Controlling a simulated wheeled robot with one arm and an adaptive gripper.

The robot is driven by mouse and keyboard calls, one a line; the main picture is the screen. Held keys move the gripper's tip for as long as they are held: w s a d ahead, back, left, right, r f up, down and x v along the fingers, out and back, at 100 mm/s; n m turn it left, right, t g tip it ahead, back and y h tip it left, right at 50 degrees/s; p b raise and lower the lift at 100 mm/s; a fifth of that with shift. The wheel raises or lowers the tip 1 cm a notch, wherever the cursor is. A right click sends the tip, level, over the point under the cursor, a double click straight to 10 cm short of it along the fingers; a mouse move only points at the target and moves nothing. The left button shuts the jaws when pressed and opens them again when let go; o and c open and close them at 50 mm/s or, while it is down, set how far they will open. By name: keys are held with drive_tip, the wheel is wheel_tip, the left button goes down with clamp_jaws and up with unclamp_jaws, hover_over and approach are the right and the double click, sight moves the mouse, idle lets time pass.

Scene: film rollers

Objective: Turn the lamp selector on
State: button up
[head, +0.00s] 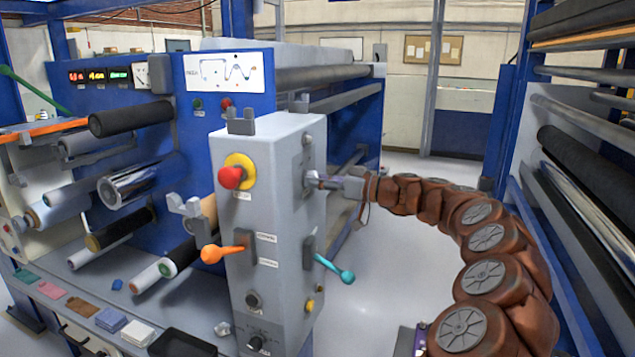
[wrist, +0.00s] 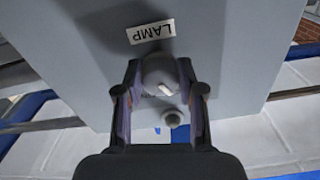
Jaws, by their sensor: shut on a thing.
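The lamp selector (wrist: 160,72) is a round grey knob with a white pointer mark, in the wrist view. A white label reading LAMP (wrist: 150,31) is beside it, upside down in that view. My gripper (wrist: 159,80) has one finger on each side of the knob and is shut on it. The pointer mark slants toward the lower right of the wrist view; lettering near it is partly hidden and too small to read surely. In the head view my gripper (head: 316,182) reaches the right side of the grey control column (head: 283,215), and the knob is mostly hidden.
A second round fitting (wrist: 172,118) sits close to the selector. The column also carries a red emergency button (head: 231,177), an orange lever (head: 222,253) and a teal lever (head: 335,270). Blue machine frames with rollers (head: 590,190) stand at the right. Open floor lies behind the column.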

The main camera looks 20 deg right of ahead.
drive_tip(key=shift+s+a+r+m, duration=0.1)
drive_tip(key=shift+m, duration=2.75)
drive_tip(key=shift+a+r+m, duration=0.1)
drive_tip(key=shift+m, duration=3.05)
drive_tip(key=o, duration=1.1)
drive_tip(key=shift+o, duration=0.2)
drive_tip(key=shift+d, duration=0.1)
